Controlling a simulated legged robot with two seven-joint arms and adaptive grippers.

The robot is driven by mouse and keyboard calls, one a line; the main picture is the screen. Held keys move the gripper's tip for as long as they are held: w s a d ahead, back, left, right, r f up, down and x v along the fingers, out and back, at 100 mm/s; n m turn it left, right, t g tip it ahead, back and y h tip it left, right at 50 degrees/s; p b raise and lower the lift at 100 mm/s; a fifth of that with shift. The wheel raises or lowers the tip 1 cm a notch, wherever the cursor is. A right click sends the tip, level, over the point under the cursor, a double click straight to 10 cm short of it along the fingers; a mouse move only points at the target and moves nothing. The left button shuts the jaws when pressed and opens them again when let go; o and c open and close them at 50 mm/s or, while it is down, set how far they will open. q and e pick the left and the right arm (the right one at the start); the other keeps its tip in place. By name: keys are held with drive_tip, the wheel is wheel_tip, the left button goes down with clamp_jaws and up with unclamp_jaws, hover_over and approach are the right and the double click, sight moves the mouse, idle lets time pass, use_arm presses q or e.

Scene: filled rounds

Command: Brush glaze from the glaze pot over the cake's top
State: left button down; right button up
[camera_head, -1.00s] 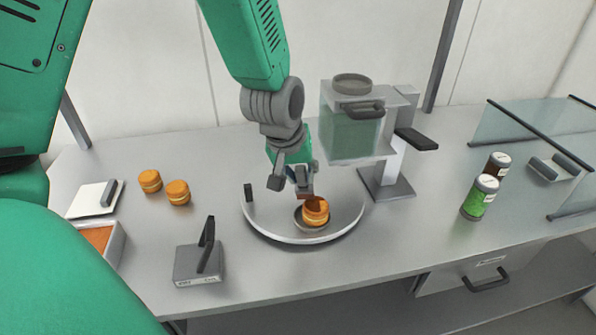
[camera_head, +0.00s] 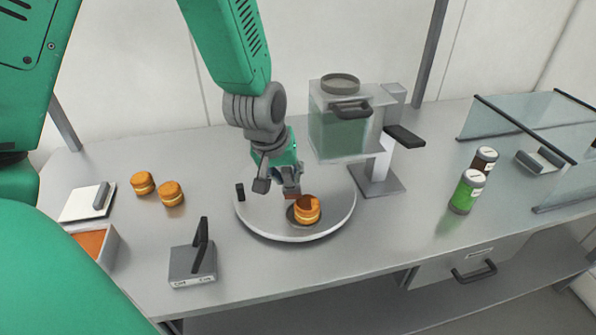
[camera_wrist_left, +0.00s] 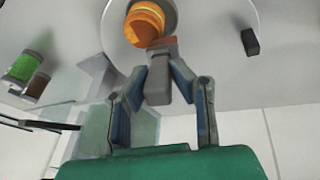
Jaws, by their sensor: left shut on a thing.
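The cake (camera_head: 307,212), small, round and golden with a darker brown patch on its top, sits on a dark disc on the white turntable (camera_head: 335,212). In the left wrist view the cake (camera_wrist_left: 144,22) is at the top. My left gripper (camera_head: 286,183) is shut on a grey-handled brush (camera_wrist_left: 158,82). The brush's brownish tip is at the cake's top edge; I cannot tell whether it touches. An open container of orange-brown content (camera_head: 111,248), possibly the glaze pot, stands at the left, partly hidden by my green arm. My right gripper is not in view.
A clear hopper on a stand (camera_head: 345,135) is close right of my left arm. Two more cakes (camera_head: 143,183) (camera_head: 171,193), a scale-like block (camera_head: 190,268) and a white pad (camera_head: 80,204) lie left. Two jars (camera_head: 467,191) (camera_head: 486,158) and glass panels (camera_head: 515,125) are right.

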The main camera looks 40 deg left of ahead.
use_arm(q)
drive_tip(key=shift+w+d+p, duration=1.15)
drive_tip(key=shift+d+p, duration=0.4)
drive_tip(key=shift+d, duration=0.55)
drive_tip(key=shift+s+a+f, duration=0.1)
drive_tip(key=shift+s+a, duration=0.3)
drive_tip(key=shift+s, duration=0.3)
drive_tip(key=shift+s+a+r, duration=0.1)
drive_tip(key=shift+s+a, duration=0.3)
drive_tip(key=shift+s, duration=0.35)
drive_tip(key=shift+s+a+f, duration=0.1)
drive_tip(key=shift+s+a, duration=0.3)
drive_tip(key=shift+s, duration=0.3)
idle(0.7)
